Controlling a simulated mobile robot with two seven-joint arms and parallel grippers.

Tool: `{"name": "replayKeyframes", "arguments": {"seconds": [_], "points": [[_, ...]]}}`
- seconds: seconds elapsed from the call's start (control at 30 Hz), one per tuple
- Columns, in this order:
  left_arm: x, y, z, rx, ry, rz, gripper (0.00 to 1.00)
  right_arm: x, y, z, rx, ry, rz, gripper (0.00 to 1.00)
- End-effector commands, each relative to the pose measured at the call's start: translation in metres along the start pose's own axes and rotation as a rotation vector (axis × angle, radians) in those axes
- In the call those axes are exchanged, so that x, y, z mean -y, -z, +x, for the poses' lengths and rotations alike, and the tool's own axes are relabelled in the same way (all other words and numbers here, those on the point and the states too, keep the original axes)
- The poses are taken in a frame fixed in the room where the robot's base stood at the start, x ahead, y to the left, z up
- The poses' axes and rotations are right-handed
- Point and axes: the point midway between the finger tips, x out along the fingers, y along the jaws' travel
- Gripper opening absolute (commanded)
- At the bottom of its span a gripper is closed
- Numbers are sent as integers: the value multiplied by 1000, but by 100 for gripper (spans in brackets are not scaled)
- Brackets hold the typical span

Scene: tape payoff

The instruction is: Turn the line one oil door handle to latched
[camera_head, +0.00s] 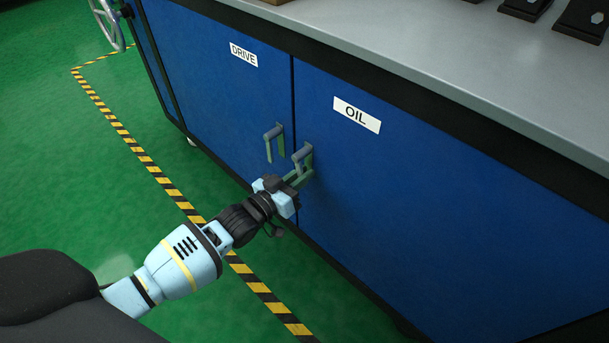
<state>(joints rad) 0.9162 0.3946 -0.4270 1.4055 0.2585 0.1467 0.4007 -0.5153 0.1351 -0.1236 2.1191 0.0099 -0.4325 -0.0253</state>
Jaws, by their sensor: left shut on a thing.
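The blue oil door (400,210) is closed flush in the cabinet front, with a white OIL label (357,115) near its top. Its grey-green handle (303,157) sits at the door's left edge, beside the seam. My left gripper (294,182) reaches in from the lower left and is shut on the lower part of this handle. The jaws partly hide the handle's lower end, so its exact angle is hard to tell. My right gripper is not in view.
The drive door (215,90) with its own handle (274,143) is just left of the oil handle, close to my gripper. A grey worktop (440,60) overhangs above. Yellow-black floor tape (165,185) runs along the cabinet on the green floor, which is clear at left.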

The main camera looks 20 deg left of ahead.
Motion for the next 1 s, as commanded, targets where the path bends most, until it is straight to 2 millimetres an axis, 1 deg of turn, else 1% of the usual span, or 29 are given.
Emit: {"name": "replayKeyframes", "arguments": {"seconds": [0.2,0.4,0.77,1.0], "points": [[8,1,0,-1,0,135,0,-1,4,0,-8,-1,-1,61],[11,2,0,-1,0,207,0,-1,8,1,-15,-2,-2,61],[13,2,0,-1,0,245,0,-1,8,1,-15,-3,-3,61],[14,2,0,-1,1,245,0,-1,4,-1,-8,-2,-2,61]]}}
